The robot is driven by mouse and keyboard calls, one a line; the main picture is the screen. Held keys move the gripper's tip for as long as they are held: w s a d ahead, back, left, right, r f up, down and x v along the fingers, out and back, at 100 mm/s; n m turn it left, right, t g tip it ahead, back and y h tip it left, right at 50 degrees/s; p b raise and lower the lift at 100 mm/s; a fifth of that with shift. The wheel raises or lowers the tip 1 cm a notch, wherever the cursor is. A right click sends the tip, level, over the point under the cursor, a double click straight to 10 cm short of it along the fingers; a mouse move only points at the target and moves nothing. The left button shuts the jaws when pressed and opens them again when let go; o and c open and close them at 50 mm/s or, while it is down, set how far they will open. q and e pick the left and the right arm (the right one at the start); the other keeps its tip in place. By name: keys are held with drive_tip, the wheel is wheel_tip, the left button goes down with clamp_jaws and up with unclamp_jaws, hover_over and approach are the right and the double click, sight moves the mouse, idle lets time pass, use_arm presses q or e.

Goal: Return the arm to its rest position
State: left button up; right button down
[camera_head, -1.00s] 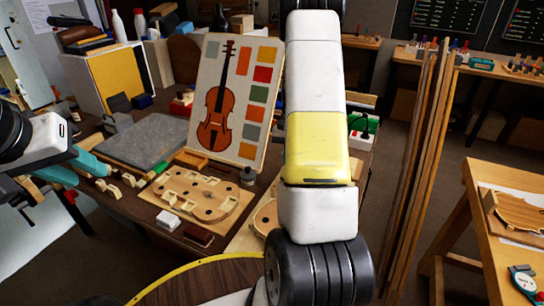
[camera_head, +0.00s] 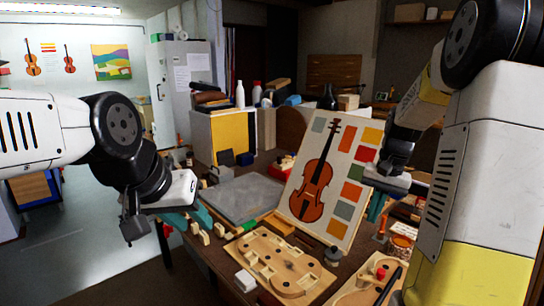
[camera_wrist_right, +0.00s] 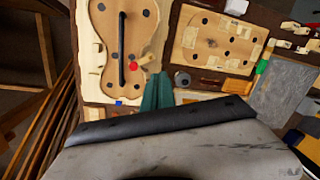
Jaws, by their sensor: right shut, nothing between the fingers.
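My right arm comes down at the right of the head view. In the right wrist view the two teal fingers (camera_wrist_right: 157,92) lie together, shut and empty, over the bench near a wooden violin mould (camera_wrist_right: 112,68). My left gripper (camera_head: 190,217) hangs at the left, above the bench's left edge near small wooden blocks. Its teal fingers are mostly hidden behind the hand, so their gap is unclear.
The violin board (camera_head: 343,215) stands tilted on the bench. A second mould (camera_head: 362,288) carries a black rod (camera_head: 388,286) and a red piece. Bottles and boxes stand behind.

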drive_tip(key=s+a+r+n+t, duration=0.2)
drive_tip(key=s+a+r, duration=0.3)
drive_tip(key=s, duration=0.3)
drive_tip(key=s+a+r+n+t, duration=0.3)
drive_tip(key=s+a+r, duration=0.2)
drive_tip(key=s+a, duration=0.3)
drive_tip(key=shift+s+a+r+n+t+y, duration=0.2)
drive_tip(key=shift+s+n+t+y, duration=0.15)
drive_tip(key=shift+s, duration=0.2)
idle(0.9)
